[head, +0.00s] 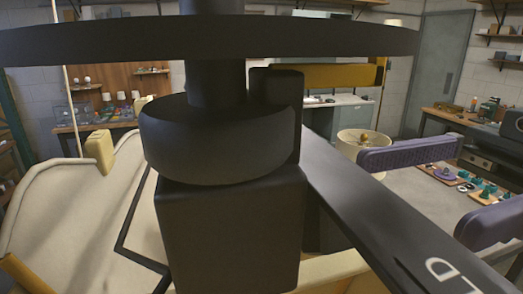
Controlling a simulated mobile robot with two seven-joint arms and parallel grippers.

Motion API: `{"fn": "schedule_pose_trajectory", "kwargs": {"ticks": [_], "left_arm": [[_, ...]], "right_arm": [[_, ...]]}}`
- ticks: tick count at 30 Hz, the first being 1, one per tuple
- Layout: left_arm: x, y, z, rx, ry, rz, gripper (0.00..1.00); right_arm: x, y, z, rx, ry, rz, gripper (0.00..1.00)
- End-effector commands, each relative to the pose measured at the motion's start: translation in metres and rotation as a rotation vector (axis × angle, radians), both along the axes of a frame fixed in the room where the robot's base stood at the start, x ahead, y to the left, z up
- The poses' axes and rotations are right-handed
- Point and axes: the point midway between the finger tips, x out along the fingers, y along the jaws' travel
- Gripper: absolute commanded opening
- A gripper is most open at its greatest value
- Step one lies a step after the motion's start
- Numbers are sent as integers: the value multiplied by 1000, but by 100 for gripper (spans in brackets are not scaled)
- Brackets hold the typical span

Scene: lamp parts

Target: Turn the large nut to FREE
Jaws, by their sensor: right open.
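A thick dark round piece (215,145), which looks like the large nut, sits on a dark square block (230,235) in the middle of the head view. A dark post (216,82) rises from it to a wide dark disc (210,38). A dark upright tab (285,88) stands at its right side. A dark flat bar (375,215) runs down to the right, with pale letters "LD" on it; the rest of the word is cut off. My right gripper (413,192) has two purple fingers, apart and empty, to the right of the nut. I cannot make out my left gripper.
A yellow bar (335,75) lies behind the tab. A cream drum-shaped shade (363,143) stands behind the purple fingers. Boards with small green parts (480,188) lie on the grey table at the right. A large cream surface (80,220) fills the lower left.

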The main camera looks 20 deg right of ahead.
Motion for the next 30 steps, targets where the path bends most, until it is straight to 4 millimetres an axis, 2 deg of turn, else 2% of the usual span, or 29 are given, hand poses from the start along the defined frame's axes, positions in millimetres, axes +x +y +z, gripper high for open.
{"fn": "schedule_pose_trajectory", "kwargs": {"ticks": [1,9,14,21,30], "left_arm": [[0,0,17,0,0,0,88],[0,0,46,0,0,0,88],[0,0,49,0,0,0,88],[0,0,48,0,-1,0,88],[0,0,49,0,-1,0,88]], "right_arm": [[0,12,10,7,1,2,88],[0,55,6,4,-1,0,88],[0,65,2,2,-2,0,88],[0,66,1,1,-2,-1,88],[0,66,1,1,-2,0,55]]}}
